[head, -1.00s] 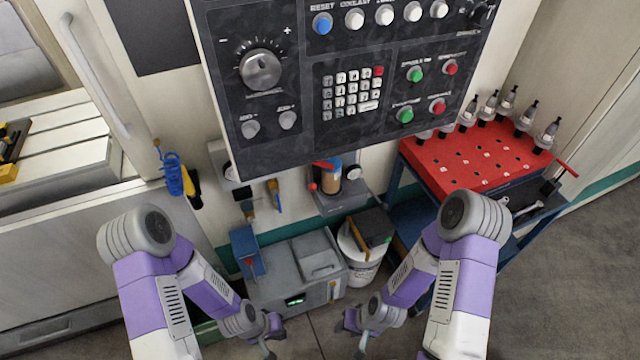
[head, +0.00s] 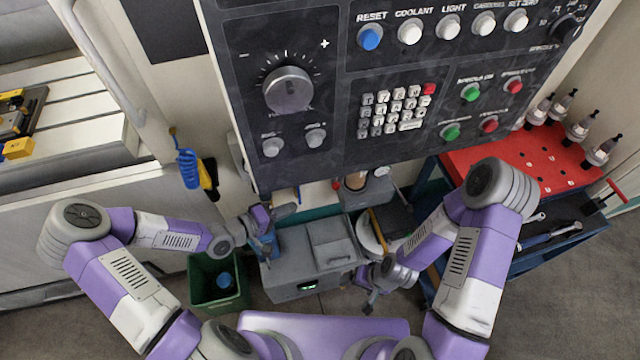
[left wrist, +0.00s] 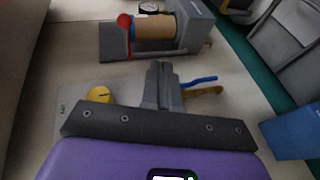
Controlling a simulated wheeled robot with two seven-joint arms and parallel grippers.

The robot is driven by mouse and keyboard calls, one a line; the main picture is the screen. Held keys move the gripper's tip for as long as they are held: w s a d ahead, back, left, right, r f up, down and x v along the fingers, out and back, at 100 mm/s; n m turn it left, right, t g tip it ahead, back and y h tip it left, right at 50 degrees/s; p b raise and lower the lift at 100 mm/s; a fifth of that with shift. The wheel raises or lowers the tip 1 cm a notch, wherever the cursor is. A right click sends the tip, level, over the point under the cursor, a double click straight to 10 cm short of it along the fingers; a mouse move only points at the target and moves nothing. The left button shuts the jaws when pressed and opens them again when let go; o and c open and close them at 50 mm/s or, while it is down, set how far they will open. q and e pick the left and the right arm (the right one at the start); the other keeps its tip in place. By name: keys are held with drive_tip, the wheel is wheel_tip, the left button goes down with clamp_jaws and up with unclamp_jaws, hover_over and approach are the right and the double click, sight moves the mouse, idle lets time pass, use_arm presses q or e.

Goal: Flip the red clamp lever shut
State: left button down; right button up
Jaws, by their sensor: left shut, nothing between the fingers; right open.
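The red clamp lever, with a round red knob (left wrist: 124,20), shows in the left wrist view at the left end of a grey clamp block (left wrist: 112,46). A tan cylinder (left wrist: 155,28) lies beside it in the block. In the head view the control panel hides most of this unit; only part of the tan cylinder (head: 355,181) shows. My left gripper (left wrist: 160,68) is shut and empty, its tips pointing toward the block and apart from it. It also shows in the head view (head: 283,212). My right gripper (head: 368,300) is open and empty, low in the middle.
The control panel (head: 345,75) overhangs the clamp. A grey box (head: 310,255) stands below, with a green bin (head: 217,290) to its left. A red-topped cart (head: 510,160) with tool holders is at right. Blue and yellow handles (left wrist: 200,82) are near my left fingers.

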use_arm(q)
wheel_tip(320, 180, up, 4)
drive_tip(key=a+r+h, duration=0.1)
drive_tip(key=a+h, duration=0.1)
drive_tip(key=a, duration=0.1)
drive_tip(key=s+d+b+x, duration=0.1)
drive_tip(key=b+x, duration=0.1)
drive_tip(key=x, duration=1.1)
drive_tip(key=shift+s+f+t, duration=0.15)
drive_tip(key=shift+s+t, duration=0.1)
drive_tip(key=shift+t, duration=0.05)
drive_tip(key=shift+d, duration=0.15)
